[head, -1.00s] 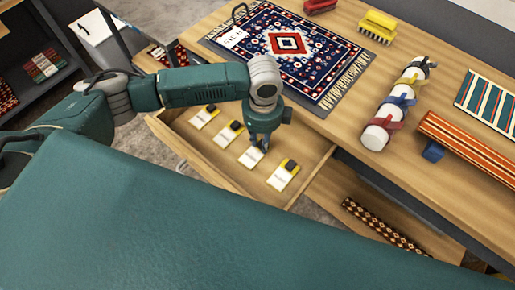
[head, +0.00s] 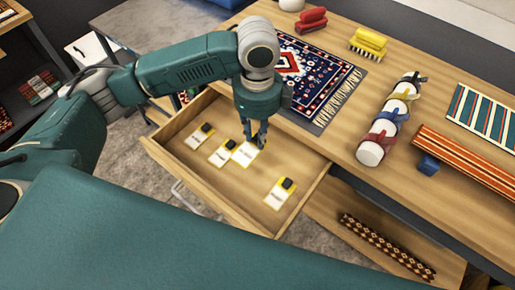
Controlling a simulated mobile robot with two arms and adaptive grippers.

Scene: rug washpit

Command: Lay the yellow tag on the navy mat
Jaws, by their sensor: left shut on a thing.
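My left gripper (head: 258,143) is over the open drawer, shut on a white tag with yellow edging (head: 243,155). The tag appears raised a little above the drawer floor; its gripped end is partly hidden by the fingers. Three similar yellow-edged tags with dark clips lie in the drawer: one at the left (head: 199,137), one close beside the held tag (head: 221,154), and one nearer the front (head: 279,194). A navy rug or mat with red and white pattern (head: 326,77) lies on the table behind the gripper. My arm hides its left part. My right gripper is not in view.
The wooden drawer (head: 180,119) stands open below the table edge. On the table are a yellow brush (head: 368,42), a red brush (head: 311,20), a white roll with coloured straps (head: 385,130), a striped orange textile (head: 465,160) and a blue block (head: 428,165).

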